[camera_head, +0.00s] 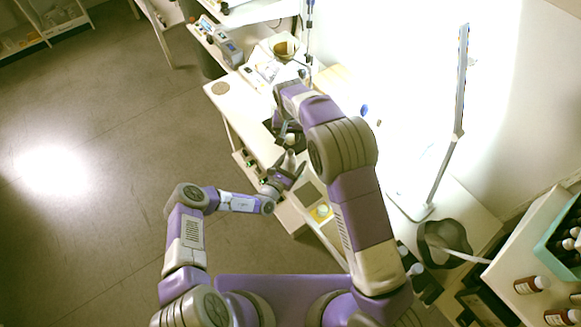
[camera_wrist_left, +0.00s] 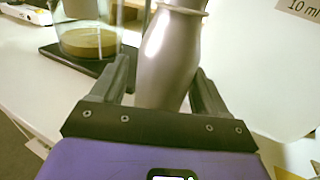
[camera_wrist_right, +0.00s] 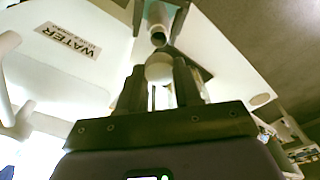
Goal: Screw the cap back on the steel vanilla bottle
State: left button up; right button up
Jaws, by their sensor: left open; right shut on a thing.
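The steel bottle (camera_wrist_left: 170,58) stands between the spread fingers of my left gripper (camera_wrist_left: 160,85), with a visible gap at the left finger. In the head view the bottle (camera_head: 290,159) is small beside my left gripper (camera_head: 284,176). My right gripper (camera_wrist_right: 160,90) is shut on a pale rounded cap (camera_wrist_right: 159,68). Beyond the cap, the right wrist view shows the bottle's dark open mouth (camera_wrist_right: 158,39), apart from the cap. No vanilla label is readable on the bottle.
A glass vessel with a tan bottom (camera_wrist_left: 88,38) stands on a dark base close to the left of the bottle. A lamp (camera_head: 440,160) and brown bottles (camera_head: 530,285) are at right.

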aim_at(290, 144)
pick_arm(q)
jog(key=shift+w+d, duration=0.1)
grip_shut()
pick_arm(e)
jog(key=shift+f, duration=2.5)
jog(key=shift+f, duration=0.85)
jog(key=shift+f, duration=0.55)
